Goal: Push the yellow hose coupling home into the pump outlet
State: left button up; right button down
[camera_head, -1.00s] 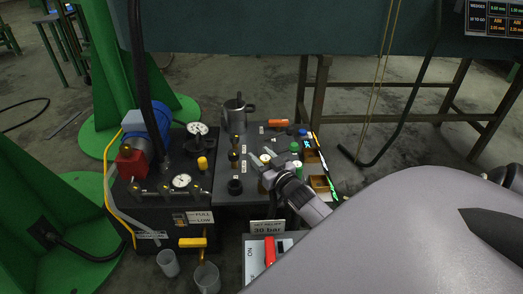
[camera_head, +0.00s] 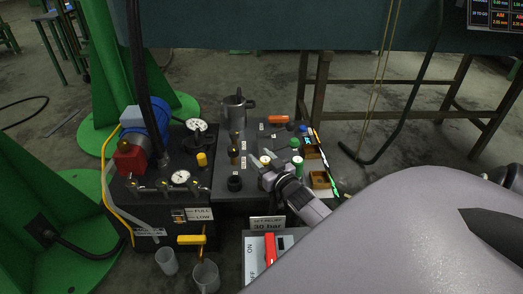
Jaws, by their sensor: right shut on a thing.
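My right gripper (camera_head: 259,171) reaches in from the lower right over the dark bench plate (camera_head: 228,201). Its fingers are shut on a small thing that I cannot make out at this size. A cream-topped round part (camera_head: 265,159) shows beside the fingertips. The pump is at the left, with a red block (camera_head: 130,158) and a blue motor (camera_head: 157,120). Its outlet is not clear to see. A yellow hose (camera_head: 105,180) runs down the left side of the black tank. I cannot pick out the yellow coupling for sure. My left gripper is not in view.
The tank carries gauges (camera_head: 180,177), a yellow cap (camera_head: 202,159) and a yellow handle (camera_head: 191,239). Small wooden boxes (camera_head: 320,180) are right of my gripper. Two cups (camera_head: 166,261) stand in front.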

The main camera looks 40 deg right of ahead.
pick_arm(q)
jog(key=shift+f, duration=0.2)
pick_arm(e)
jog(key=shift+f, duration=0.15)
jog(key=c, duration=0.5)
grip_release()
jog(key=shift+f, duration=0.1)
pick_arm(q)
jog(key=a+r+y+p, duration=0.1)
jog(key=p, duration=0.3)
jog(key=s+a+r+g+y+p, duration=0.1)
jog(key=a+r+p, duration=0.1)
jog(key=p, duration=0.3)
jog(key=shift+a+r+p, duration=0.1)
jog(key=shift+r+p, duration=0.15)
jog(key=shift+p, duration=0.05)
pick_arm(e)
notch_tip(320, 180, up, 20)
